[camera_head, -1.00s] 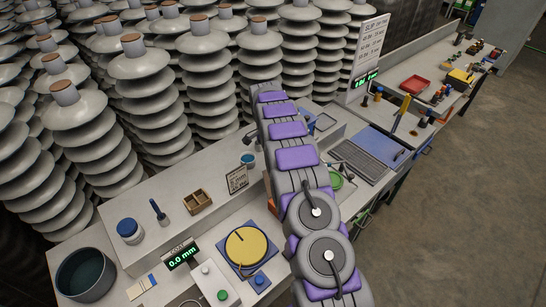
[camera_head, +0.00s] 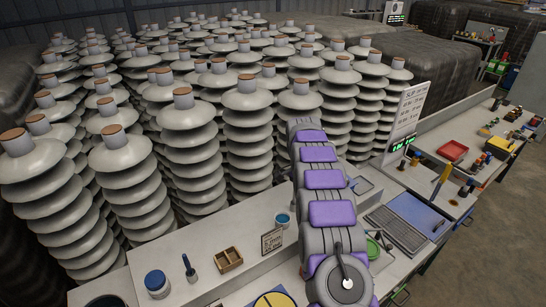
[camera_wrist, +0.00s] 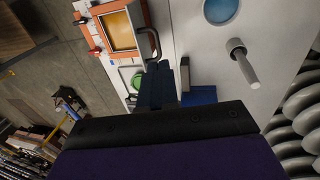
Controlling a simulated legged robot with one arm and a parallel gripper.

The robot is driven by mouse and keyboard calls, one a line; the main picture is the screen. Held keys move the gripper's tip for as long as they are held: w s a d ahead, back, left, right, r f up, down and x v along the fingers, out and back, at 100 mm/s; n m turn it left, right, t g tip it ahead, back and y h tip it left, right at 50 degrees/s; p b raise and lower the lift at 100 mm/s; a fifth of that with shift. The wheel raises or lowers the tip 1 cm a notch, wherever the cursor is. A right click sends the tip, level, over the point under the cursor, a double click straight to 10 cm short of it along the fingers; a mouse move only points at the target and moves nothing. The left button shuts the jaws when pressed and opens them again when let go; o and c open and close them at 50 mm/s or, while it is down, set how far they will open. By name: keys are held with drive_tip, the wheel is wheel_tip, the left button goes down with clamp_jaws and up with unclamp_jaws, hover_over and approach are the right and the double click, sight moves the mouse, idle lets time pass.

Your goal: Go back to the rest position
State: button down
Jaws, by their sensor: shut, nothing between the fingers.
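My gripper (camera_wrist: 166,84) shows in the wrist view as two dark fingers close together. It is shut and empty. Its fingers are over the pale workbench (camera_wrist: 198,38), and I cannot tell how high. In the head view my grey and purple arm reaches forward over the bench (camera_head: 240,236) towards the insulator stacks (camera_head: 250,130). The gripper itself is hidden there behind the arm.
A blue cup (camera_head: 283,220), a wooden box (camera_head: 228,259) and a blue-lidded jar (camera_head: 156,283) stand left of my arm. A keyboard-like panel (camera_head: 396,232) and a red tray (camera_head: 453,150) lie to the right. Open floor (camera_head: 480,250) is at the far right.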

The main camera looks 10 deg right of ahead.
drive_tip(key=s+a+r+n+b, duration=0.2)
drive_tip(key=s+a+r+n, duration=0.15)
drive_tip(key=s+r, duration=0.4)
drive_tip(key=s+a+r+n+b, duration=0.25)
drive_tip(key=s+a+r, duration=0.2)
drive_tip(key=s, duration=0.65)
drive_tip(key=s+a+f+n+b, duration=0.2)
drive_tip(key=s+n, duration=0.2)
drive_tip(key=s, duration=1.1)
drive_tip(key=s+a+f+n+b, duration=0.1)
drive_tip(key=s+a+f+n, duration=0.2)
drive_tip(key=s, duration=1.2)
drive_tip(key=shift+s+n+y+b, duration=0.35)
drive_tip(key=shift+n+y+b, duration=0.05)
drive_tip(key=shift+n, duration=0.1)
